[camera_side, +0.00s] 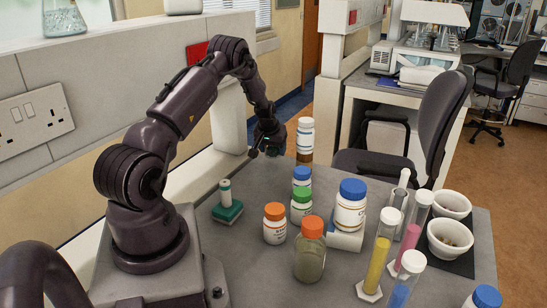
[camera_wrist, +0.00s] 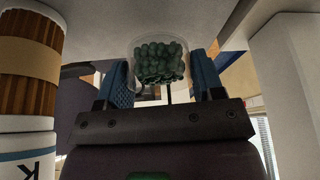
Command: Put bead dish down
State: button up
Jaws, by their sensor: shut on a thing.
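The bead dish (camera_wrist: 160,62) is a small clear round dish filled with dark green beads. In the wrist view it sits between the two blue-padded fingers of my gripper (camera_wrist: 162,84), which is shut on it. In the side view my gripper (camera_side: 268,146) is low at the far edge of the grey table, left of a white bottle on a brown base. The dish cannot be made out there. I cannot tell whether it touches the table.
The white bottle (camera_side: 305,136) stands close right of my gripper; its ribbed brown base (camera_wrist: 28,55) shows at the wrist view's left. Several capped bottles, tubes and two white bowls (camera_side: 450,238) crowd the front right.

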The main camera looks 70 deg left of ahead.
aim_at(274, 156)
jog(key=shift+w+a+f, duration=0.1)
jog(key=shift+a+f, duration=0.05)
jog(key=shift+f, duration=0.05)
jog(key=shift+w+a+f, duration=0.1)
jog(key=shift+f, duration=1.55)
jog(key=shift+f, duration=0.2)
jog(key=o, duration=0.9)
jog(key=shift+o, duration=0.2)
jog(key=shift+r, duration=0.1)
jog(key=v, duration=1.2)
jog(key=shift+r, duration=0.15)
